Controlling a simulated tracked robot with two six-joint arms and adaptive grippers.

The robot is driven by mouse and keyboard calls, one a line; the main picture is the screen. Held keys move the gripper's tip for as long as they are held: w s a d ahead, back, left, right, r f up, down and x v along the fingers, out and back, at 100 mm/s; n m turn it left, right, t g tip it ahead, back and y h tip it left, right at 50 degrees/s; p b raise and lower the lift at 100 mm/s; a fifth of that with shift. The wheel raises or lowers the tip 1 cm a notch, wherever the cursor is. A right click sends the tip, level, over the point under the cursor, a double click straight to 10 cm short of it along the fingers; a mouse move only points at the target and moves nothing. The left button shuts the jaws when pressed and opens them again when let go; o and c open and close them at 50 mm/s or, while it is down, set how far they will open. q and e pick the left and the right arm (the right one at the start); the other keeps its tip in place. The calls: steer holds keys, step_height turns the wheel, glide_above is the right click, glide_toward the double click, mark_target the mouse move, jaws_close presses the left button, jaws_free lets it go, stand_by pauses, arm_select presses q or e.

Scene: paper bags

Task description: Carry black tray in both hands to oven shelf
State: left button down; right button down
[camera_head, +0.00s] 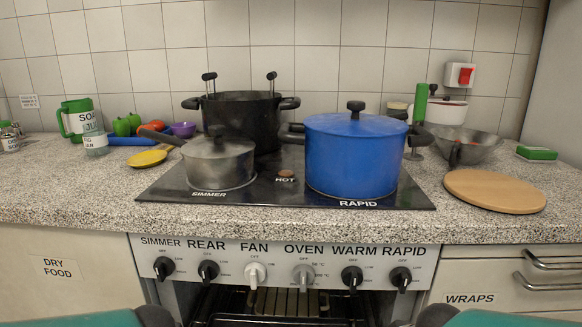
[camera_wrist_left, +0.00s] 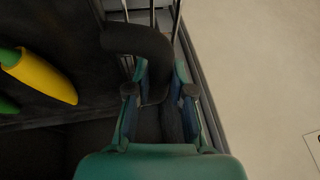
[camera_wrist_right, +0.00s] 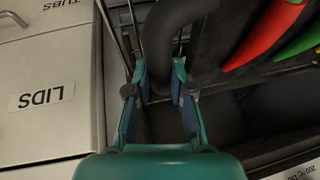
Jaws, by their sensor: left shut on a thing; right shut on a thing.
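The black tray (camera_wrist_left: 88,82) shows in the left wrist view with a yellow and a green pepper-like piece on it. In the right wrist view the tray (camera_wrist_right: 222,40) carries a red and a green piece. My left gripper (camera_wrist_left: 160,92) is shut on one curved black handle (camera_wrist_left: 138,40). My right gripper (camera_wrist_right: 160,92) is shut on the other handle (camera_wrist_right: 165,35). Wire bars of the oven shelf (camera_wrist_right: 122,28) show close by in both wrist views. The oven opening (camera_head: 285,305) shows at the bottom of the head view. Most of the tray is outside that view.
The hob above holds a blue pot (camera_head: 350,160), a black pot (camera_head: 245,120) and a lidded saucepan (camera_head: 218,163). A row of oven knobs (camera_head: 303,275) lines the front. Cupboard (camera_head: 60,280) and drawers (camera_head: 500,275) flank the opening. A round board (camera_head: 495,190) lies at right.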

arm_select(q)
steer(key=shift+w, duration=0.1)
steer(key=shift+w+d, duration=0.25)
steer(key=shift+w, duration=0.45)
arm_select(e)
steer(key=shift+w+d, duration=0.25)
steer(key=shift+w, duration=0.55)
arm_select(q)
steer(key=shift+f, duration=0.1)
arm_select(e)
steer(key=shift+f, duration=0.15)
